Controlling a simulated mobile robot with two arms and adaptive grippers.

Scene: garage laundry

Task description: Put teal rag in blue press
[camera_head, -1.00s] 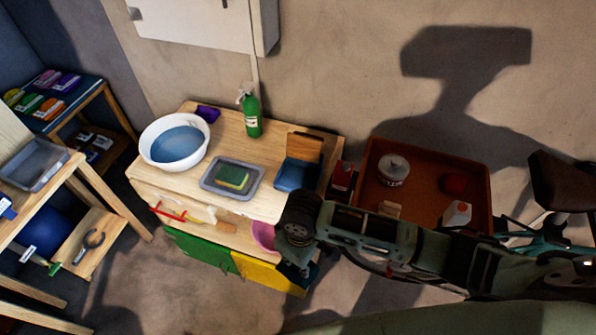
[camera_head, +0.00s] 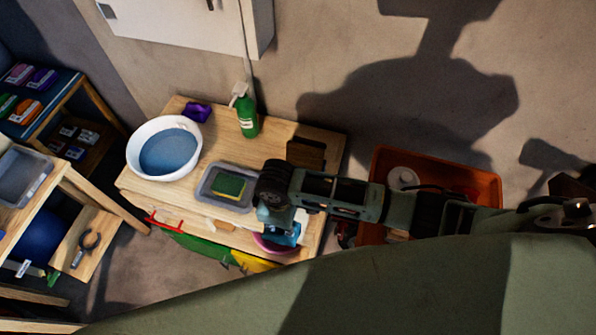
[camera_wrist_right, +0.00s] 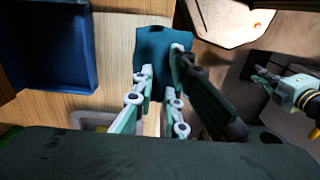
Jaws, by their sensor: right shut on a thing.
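My right gripper (camera_head: 277,222) is over the front right part of the wooden bench, shut on the teal rag (camera_head: 286,238). In the right wrist view the dark teal rag (camera_wrist_right: 152,48) is pinched between the fingers (camera_wrist_right: 162,76) and spreads out beyond them. The blue press (camera_wrist_right: 88,60) is at the upper left of that view, a blue open-topped box on the wood, apart from the rag. In the head view my arm hides the blue box; its brown wooden part (camera_head: 306,153) shows behind the arm.
A grey tray (camera_head: 205,188) with a green-and-yellow sponge (camera_head: 229,185) lies left of my gripper. A white basin (camera_head: 140,140), green bottle (camera_head: 247,112) and purple dish (camera_head: 197,112) stand on the bench. An orange-red crate (camera_head: 470,172) is right, partly under my arm.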

